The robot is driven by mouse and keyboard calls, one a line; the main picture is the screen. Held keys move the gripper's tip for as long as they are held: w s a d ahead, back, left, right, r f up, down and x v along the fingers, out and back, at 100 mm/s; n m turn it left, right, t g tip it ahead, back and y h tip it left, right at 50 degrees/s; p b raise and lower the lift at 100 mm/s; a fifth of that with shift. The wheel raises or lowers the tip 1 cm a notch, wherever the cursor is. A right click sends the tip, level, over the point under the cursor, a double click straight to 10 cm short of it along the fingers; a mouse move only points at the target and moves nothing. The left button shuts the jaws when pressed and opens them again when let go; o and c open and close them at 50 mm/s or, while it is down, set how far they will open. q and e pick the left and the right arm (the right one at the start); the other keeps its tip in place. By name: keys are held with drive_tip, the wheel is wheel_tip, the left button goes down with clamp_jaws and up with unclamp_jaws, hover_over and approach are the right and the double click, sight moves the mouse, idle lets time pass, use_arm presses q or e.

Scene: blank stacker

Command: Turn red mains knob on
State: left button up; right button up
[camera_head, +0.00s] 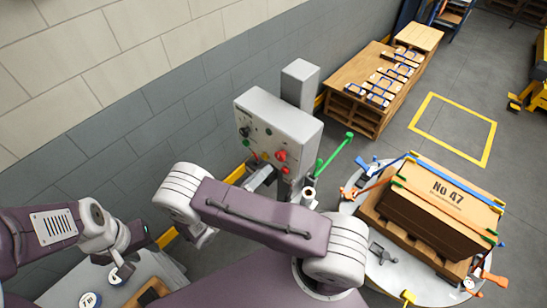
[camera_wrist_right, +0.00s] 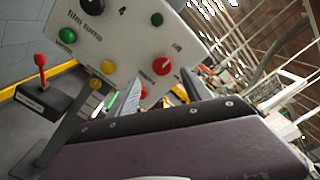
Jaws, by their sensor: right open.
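A light grey control box (camera_head: 262,118) stands on a post by the wall. Its face carries a red knob (camera_head: 281,155), which also shows in the right wrist view (camera_wrist_right: 162,65), next to green and yellow buttons and a black knob (camera_wrist_right: 92,6). My right gripper (camera_wrist_right: 160,92) is open, its two dark fingers reaching toward the box face below the red knob. I see no contact with the knob. In the head view my right gripper (camera_head: 262,178) is partly hidden behind my arm. My left gripper (camera_head: 121,272) hangs at the lower left, far from the box; its jaw state is unclear.
A red-topped lever (camera_wrist_right: 40,62) on a dark bracket stands left of the fingers. A green bar (camera_head: 336,153) sticks out right of the box.

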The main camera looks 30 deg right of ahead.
sight(279, 158)
drive_tip(key=p+x, duration=0.1)
drive_tip(key=x, duration=0.1)
drive_tip(key=p+x, duration=0.1)
drive_tip(key=x, duration=0.4)
drive_tip(key=shift+s+d+r+p, duration=0.15)
drive_tip(key=shift+s+p, duration=0.25)
use_arm(q)
wheel_tip(279, 158, up, 4)
drive_tip(key=shift+f, duration=0.1)
use_arm(e)
drive_tip(key=shift+w, duration=0.25)
drive_tip(key=shift+c, duration=0.3)
drive_tip(key=shift+s, duration=0.1)
clamp_jaws()
use_arm(q)
drive_tip(key=shift+s+d+f, duration=0.1)
drive_tip(key=shift+s, duration=0.05)
